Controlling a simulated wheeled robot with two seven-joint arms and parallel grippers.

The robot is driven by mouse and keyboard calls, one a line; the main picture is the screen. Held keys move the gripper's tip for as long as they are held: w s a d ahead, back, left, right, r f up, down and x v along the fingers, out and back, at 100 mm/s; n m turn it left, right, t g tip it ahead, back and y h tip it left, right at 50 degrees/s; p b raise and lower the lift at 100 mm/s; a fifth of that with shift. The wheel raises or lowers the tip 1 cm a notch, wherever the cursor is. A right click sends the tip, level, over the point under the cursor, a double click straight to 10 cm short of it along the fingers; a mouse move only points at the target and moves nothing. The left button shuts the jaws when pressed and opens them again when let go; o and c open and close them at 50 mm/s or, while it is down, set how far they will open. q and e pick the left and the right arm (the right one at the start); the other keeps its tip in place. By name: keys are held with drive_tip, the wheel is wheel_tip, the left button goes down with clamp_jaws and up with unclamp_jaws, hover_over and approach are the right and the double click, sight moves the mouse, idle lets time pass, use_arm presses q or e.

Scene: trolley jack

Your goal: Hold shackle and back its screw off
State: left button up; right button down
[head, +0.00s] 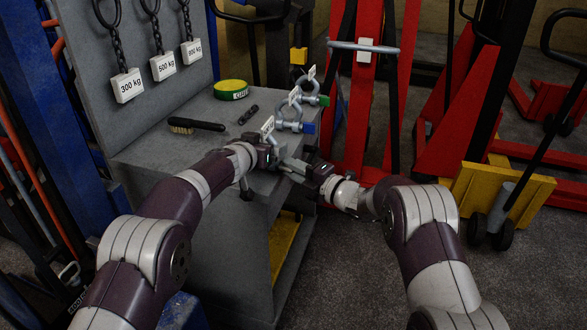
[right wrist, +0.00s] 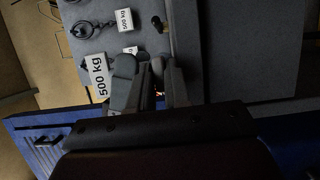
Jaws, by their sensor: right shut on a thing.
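A grey shackle (head: 291,164) with a white tag (head: 267,127) is between my two grippers at the near right edge of the grey bench. My left gripper (head: 272,156) is at its left side, by the tag; its fingers are too small and dark to tell their opening. My right gripper (head: 312,170) is at its right end, shut on the screw, which the fingers mostly hide. In the right wrist view the dark fingers (right wrist: 156,82) are close together, beside a tag reading 500 kg (right wrist: 98,76).
Two more tagged shackles, with a blue pin end (head: 290,120) and a green one (head: 307,97), are on the grey bench (head: 150,155) behind. A brush (head: 195,125) and a green-yellow tin (head: 231,89) lie there. Weight-tagged chains hang at left; red jack frames (head: 371,110) stand right.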

drive_tip(key=shift+w+d+r, duration=0.1)
drive_tip(key=shift+r, duration=0.1)
drive_tip(key=c, duration=1.4)
unclamp_jaws()
drive_tip(key=shift+c, duration=0.2)
drive_tip(key=shift+f, duration=0.1)
